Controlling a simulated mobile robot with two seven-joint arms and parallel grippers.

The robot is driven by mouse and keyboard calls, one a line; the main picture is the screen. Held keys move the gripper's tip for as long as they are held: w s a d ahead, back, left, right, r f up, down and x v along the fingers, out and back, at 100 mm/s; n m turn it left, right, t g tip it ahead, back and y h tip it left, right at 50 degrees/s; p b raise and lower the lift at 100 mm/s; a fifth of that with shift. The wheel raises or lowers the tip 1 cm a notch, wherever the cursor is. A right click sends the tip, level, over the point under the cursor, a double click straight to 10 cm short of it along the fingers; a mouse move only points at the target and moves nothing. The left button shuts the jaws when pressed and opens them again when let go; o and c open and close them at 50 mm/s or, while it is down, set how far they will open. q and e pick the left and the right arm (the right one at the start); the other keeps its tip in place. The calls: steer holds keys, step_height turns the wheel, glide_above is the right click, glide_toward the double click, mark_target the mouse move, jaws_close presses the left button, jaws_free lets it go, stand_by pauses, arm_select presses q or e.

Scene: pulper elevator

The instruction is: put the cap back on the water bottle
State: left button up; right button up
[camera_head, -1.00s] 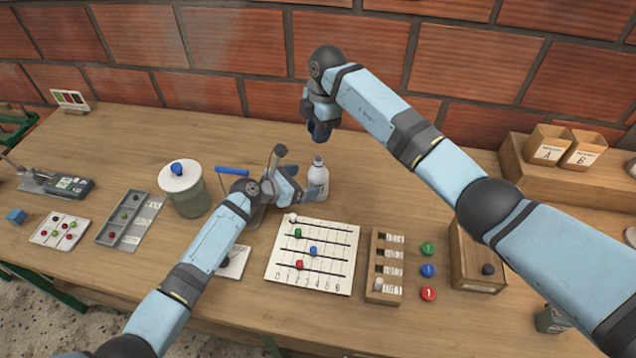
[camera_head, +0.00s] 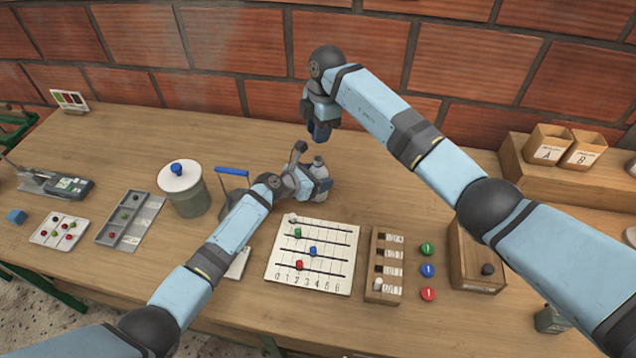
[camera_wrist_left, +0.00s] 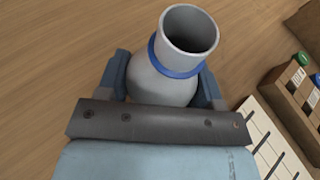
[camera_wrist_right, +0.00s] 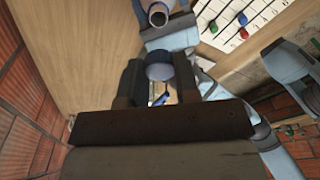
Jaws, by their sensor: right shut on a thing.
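The open white water bottle (camera_head: 320,166) stands upright on the table, partly hidden by my left gripper (camera_head: 312,184). The left wrist view shows its bare mouth and blue neck ring (camera_wrist_left: 180,62). My left gripper's fingers (camera_wrist_left: 163,84) are spread on either side of the bottle's body; whether they touch it is not clear. My right gripper (camera_head: 320,130) points down above and behind the bottle. It is shut on the blue cap (camera_wrist_right: 160,67), held between its fingertips. The cap is apart from the bottle.
A board with coloured pegs (camera_head: 322,274) lies in front of the bottle, with a wooden slotted rack (camera_head: 385,240) to its right. A lidded jar (camera_head: 187,200) stands to the left. The table behind the bottle is clear up to the brick wall (camera_head: 240,55).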

mark_target(318, 159)
arm_select(q)
steer(key=c, duration=0.4)
arm_select(e)
steer(key=shift+f, duration=2.5)
steer(key=shift+f, duration=0.15)
steer(key=shift+f, duration=0.75)
steer(key=shift+f, duration=0.55)
arm_select(q)
jaws_close()
arm_select(e)
steer(key=o, duration=0.6)
steer(key=shift+o, duration=1.4)
